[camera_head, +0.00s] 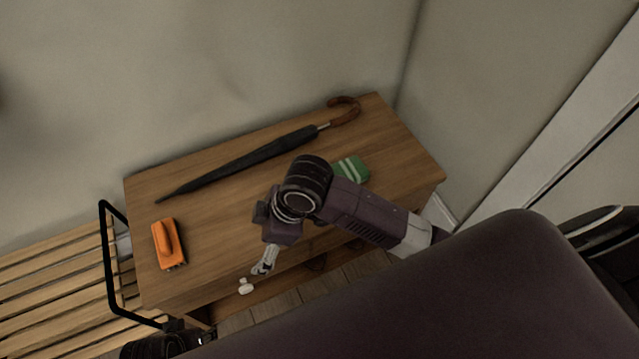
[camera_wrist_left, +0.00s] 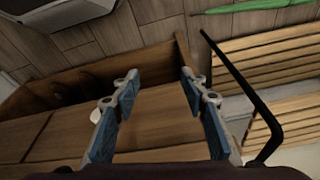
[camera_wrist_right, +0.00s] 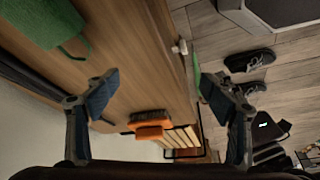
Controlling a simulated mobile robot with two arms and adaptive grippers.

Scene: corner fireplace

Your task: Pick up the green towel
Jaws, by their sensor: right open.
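The green towel (camera_head: 352,168), with pale stripes, lies on the wooden table (camera_head: 215,215) toward its right end. My right arm hides part of it in the head view. It also shows at the upper left of the right wrist view (camera_wrist_right: 45,22). My right gripper (camera_head: 264,266) is open and empty near the table's front edge, apart from the towel and to its left in the head view. Its spread fingers show in the right wrist view (camera_wrist_right: 158,85). My left gripper (camera_wrist_left: 158,80) is open and empty in the left wrist view, by the wooden furniture.
A black umbrella (camera_head: 250,158) with a curved brown handle lies along the table's back. An orange brush (camera_head: 168,243) is at the left end. A small white piece (camera_head: 246,287) is at the front edge. A slatted bench (camera_head: 55,280) adjoins left. Dark shoes (camera_wrist_right: 249,60) stand on the floor.

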